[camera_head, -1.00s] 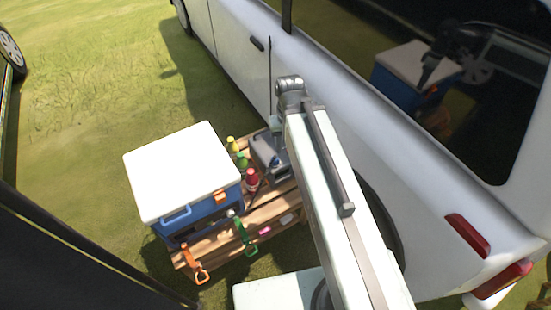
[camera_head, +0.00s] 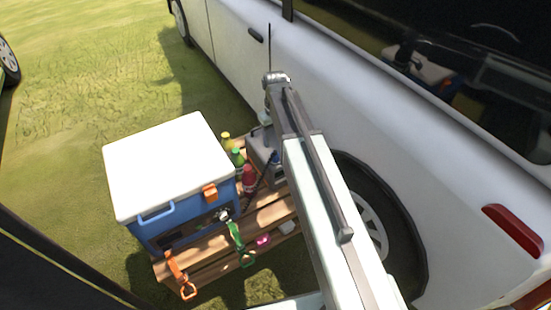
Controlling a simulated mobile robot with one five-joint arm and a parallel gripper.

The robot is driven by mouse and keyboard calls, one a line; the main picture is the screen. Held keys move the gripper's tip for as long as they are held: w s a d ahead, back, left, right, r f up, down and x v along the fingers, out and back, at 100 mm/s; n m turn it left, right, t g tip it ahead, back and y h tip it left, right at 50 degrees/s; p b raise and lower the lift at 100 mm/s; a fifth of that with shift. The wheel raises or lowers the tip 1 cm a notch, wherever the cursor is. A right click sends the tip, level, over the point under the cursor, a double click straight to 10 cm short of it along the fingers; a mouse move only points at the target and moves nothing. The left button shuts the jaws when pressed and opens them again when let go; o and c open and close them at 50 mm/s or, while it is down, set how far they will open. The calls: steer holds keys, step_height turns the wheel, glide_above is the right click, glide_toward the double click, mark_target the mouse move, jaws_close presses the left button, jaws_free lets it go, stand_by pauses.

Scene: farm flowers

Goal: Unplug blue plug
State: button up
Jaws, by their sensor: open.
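A grey box (camera_head: 262,146) stands on the wooden pallet table, right of the bottles. A small dark blue piece (camera_head: 275,158) shows at its right side, partly behind my arm. It may be the blue plug, but it is too small to be sure. My gripper (camera_head: 267,118) hangs below the far end of my arm, just above and behind the grey box. It is open, with its fingertips mostly hidden by the arm. I cannot tell whether it touches anything.
A blue cooler with a white lid (camera_head: 155,165) fills the table's left. Several bottles (camera_head: 240,162) stand beside it. An orange strap (camera_head: 180,275) and a green strap (camera_head: 237,240) hang at the front of the slatted table (camera_head: 262,216). A white vehicle (camera_head: 350,110) stands close on the right.

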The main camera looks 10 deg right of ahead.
mark_target(275, 151)
step_height(275, 151, down, 9)
steer(key=b, duration=0.9)
stand_by(0.5)
jaws_close()
steer(key=shift+r, duration=0.15)
steer(key=shift+r+p, duration=2.9)
steer(key=shift+p, duration=0.15)
